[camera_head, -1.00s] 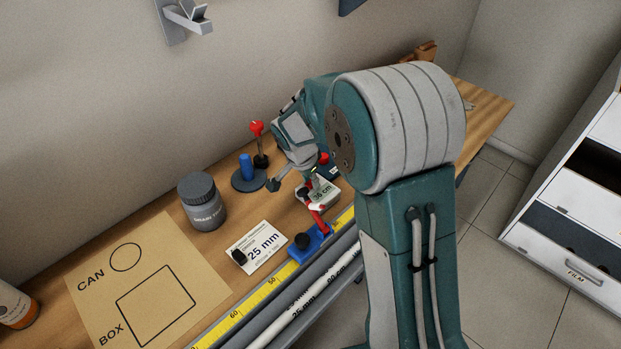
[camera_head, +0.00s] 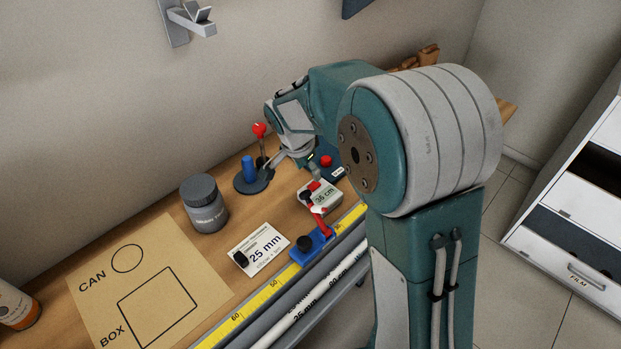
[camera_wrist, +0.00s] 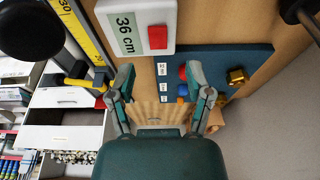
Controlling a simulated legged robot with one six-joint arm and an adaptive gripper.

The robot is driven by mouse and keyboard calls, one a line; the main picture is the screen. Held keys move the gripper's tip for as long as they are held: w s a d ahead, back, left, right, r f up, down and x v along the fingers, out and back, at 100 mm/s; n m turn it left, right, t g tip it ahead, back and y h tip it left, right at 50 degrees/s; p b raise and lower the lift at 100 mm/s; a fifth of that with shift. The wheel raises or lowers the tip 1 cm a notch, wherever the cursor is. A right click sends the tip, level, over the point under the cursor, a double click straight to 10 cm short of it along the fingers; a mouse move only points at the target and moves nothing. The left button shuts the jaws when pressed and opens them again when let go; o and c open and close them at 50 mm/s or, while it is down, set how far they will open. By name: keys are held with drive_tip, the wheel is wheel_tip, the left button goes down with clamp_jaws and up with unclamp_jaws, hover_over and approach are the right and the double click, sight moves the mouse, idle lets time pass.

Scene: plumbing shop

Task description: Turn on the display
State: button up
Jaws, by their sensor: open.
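The display (camera_head: 328,203) is a pale box on the bench reading "36 cm", with a red button (camera_head: 313,186) on its face. The wrist view also shows the display (camera_wrist: 127,18) and its red button (camera_wrist: 157,37) near the top. My gripper (camera_wrist: 160,76) is open and empty, with its two fingers spread just below the display in that view. In the head view my gripper (camera_head: 312,166) is just behind the display, partly hidden by my own arm. I cannot tell whether a finger touches anything.
A blue board (camera_wrist: 220,65) with labels, coloured parts and a brass fitting lies by my fingers. A red-knobbed stand (camera_head: 259,131) and grey jar (camera_head: 204,204) are left.

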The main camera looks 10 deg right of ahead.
drive_tip(key=v, duration=0.6)
drive_tip(key=shift+r, duration=0.1)
drive_tip(key=s+d+r+n+t+y, duration=0.1)
drive_tip(key=s+d+r+n, duration=0.1)
drive_tip(key=s, duration=0.6)
drive_tip(key=s+d+r+n+t, duration=0.1)
drive_tip(key=s+d+r+n, duration=0.1)
drive_tip(key=s+n, duration=0.3)
drive_tip(key=s+d+r+n+t+y, duration=0.1)
drive_tip(key=s+d+r+n+t, duration=0.1)
drive_tip(key=s, duration=1)
drive_tip(key=shift+r+n+y, duration=0.3)
drive_tip(key=shift+r+n, duration=0.3)
drive_tip(key=shift+n, duration=0.5)
